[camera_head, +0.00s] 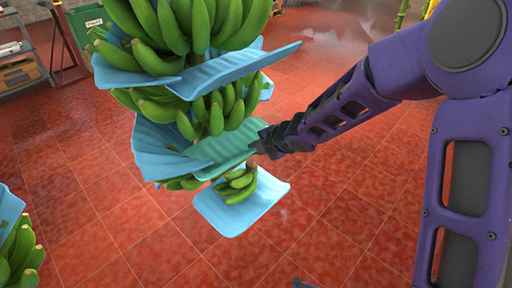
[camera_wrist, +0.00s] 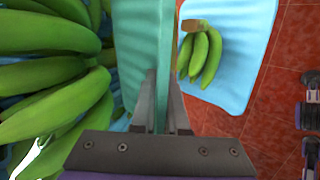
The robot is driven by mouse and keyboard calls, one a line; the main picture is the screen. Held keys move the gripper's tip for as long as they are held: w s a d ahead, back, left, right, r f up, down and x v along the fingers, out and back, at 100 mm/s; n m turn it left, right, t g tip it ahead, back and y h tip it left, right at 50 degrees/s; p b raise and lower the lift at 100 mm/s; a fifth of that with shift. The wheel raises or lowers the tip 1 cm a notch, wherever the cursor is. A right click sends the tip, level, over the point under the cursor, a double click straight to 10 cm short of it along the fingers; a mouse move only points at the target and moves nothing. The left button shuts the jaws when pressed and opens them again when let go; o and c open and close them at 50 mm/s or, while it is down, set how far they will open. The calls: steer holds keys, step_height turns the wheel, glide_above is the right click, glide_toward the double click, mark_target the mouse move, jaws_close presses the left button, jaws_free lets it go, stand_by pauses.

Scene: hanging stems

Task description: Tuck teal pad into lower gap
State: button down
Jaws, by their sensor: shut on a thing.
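My gripper (camera_head: 262,147) is shut on the edge of the teal pad (camera_head: 222,147). In the wrist view the teal pad (camera_wrist: 145,40) stands nearly edge-on between my gripper's fingers (camera_wrist: 161,90). In the head view the pad reaches left from the fingers to the hanging banana stem. It lies below one hand of green bananas (camera_head: 215,115) and above the lowest small hand (camera_head: 236,183), at the lower gap. Its inner end is close to the stem; I cannot tell how deep it sits.
Light blue pads sit between the upper hands, one sticking out right (camera_head: 235,68). Another blue pad (camera_head: 240,208) lies under the lowest hand. A second stem (camera_head: 18,250) hangs at lower left. The red tiled floor (camera_head: 340,215) is open below; a shelf (camera_head: 20,55) stands back left.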

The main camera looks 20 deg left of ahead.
steer(key=shift+f, duration=0.1)
steer(key=c, duration=0.9)
jaws_free()
steer(key=shift+o, duration=0.2)
